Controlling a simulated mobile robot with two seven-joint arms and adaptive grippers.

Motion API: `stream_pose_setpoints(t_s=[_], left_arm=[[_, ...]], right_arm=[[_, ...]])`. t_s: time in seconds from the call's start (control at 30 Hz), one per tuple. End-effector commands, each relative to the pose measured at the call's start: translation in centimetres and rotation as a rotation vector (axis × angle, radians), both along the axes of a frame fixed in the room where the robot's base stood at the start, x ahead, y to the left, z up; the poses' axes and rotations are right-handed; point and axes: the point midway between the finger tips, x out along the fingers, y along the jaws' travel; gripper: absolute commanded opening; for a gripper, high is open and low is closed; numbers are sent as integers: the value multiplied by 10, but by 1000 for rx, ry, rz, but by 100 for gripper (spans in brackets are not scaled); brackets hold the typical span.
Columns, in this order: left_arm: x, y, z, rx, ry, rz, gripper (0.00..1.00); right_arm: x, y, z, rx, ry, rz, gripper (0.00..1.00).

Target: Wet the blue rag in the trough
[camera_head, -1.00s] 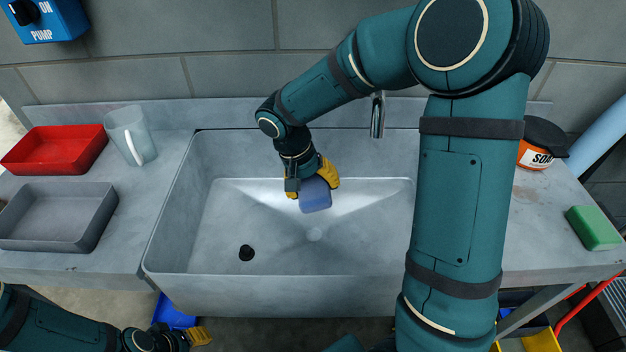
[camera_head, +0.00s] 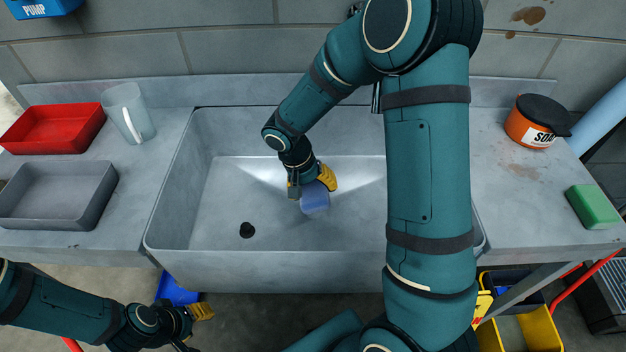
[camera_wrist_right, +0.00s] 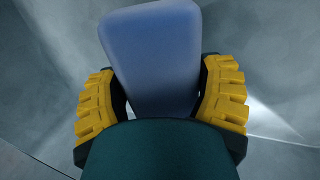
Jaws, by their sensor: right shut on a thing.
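The blue rag (camera_head: 315,199) is a small folded block held over the grey trough (camera_head: 165,215), near its middle. My right gripper (camera_head: 312,184) is shut on it, and the rag sticks out past the yellow fingers. In the right wrist view the rag (camera_wrist_right: 155,55) sits between the two fingers of my right gripper (camera_wrist_right: 160,95). I cannot tell whether the rag touches the trough floor. No water shows clearly in the trough. My left gripper (camera_head: 202,312) is low at the left, in front of the trough; its fingers show only partly.
A black plug (camera_head: 247,230) lies on the trough floor. A red tray (camera_head: 52,128), a grey tray (camera_head: 55,195) and a clear jug (camera_head: 128,115) stand on the left counter. A soap tub (camera_head: 537,122) and a green sponge (camera_head: 593,206) are on the right. My right arm hides the trough's right side.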

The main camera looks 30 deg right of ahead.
Motion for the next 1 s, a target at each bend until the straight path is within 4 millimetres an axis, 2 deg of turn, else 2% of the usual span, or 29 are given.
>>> stream_pose_setpoints(t_s=[0.53,0.77,1.0], left_arm=[[0,0,0,0,0,0,47],[0,0,0,0,0,0,47],[0,0,0,0,0,0,47]], right_arm=[[0,0,-48,0,2,1,44],[0,0,-58,0,1,2,44],[0,0,-59,1,0,1,44]])
